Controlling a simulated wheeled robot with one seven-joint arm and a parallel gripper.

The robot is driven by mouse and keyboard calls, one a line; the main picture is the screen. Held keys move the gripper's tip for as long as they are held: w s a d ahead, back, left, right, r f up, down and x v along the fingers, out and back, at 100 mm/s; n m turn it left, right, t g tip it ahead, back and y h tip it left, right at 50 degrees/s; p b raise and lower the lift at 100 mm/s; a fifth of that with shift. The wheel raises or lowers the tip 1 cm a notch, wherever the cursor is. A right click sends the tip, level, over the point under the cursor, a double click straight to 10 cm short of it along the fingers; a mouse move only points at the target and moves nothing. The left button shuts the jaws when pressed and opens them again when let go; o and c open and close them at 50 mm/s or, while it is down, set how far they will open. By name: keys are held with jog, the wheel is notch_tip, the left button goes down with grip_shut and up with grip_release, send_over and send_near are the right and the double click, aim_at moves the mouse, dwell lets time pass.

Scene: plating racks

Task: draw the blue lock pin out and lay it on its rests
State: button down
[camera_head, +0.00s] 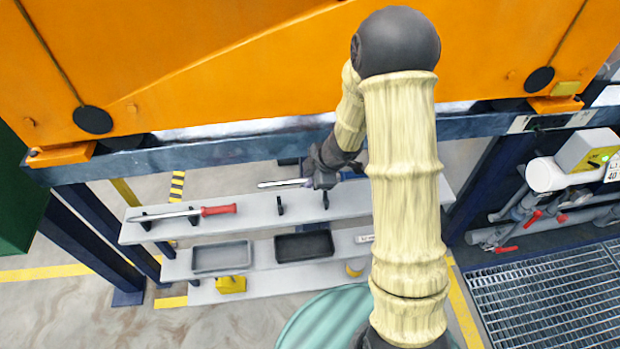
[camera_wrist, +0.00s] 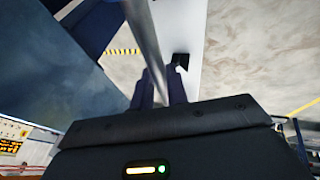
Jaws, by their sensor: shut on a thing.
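My gripper (camera_head: 310,179) is shut on a slim bright metal rod, the lock pin (camera_head: 280,184). In the head view the bare rod sticks out to the left of the jaws, roughly level, above the upper shelf. In the wrist view the pin (camera_wrist: 147,38) runs away from between the two fingers (camera_wrist: 159,88). Its blue grip is hidden or cannot be told from the dark jaws. Two small black rests, a left one (camera_head: 280,205) and a right one (camera_head: 326,199), stand empty on the shelf below the gripper.
A red-handled pin (camera_head: 219,210) lies on rests at the left of the upper shelf (camera_head: 250,222). Grey (camera_head: 222,257) and black (camera_head: 303,246) trays sit on the lower shelf. A dark blue beam (camera_head: 230,155) and orange rack hang close above my gripper.

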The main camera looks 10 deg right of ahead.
jog(key=shift+r, duration=0.1)
jog(key=shift+f+b, duration=3.55)
jog(key=shift+f, duration=0.85)
jog(key=c, duration=1.3)
grip_release()
jog(key=shift+r, duration=0.1)
jog(key=p+v, duration=0.8)
jog(key=v, duration=0.9)
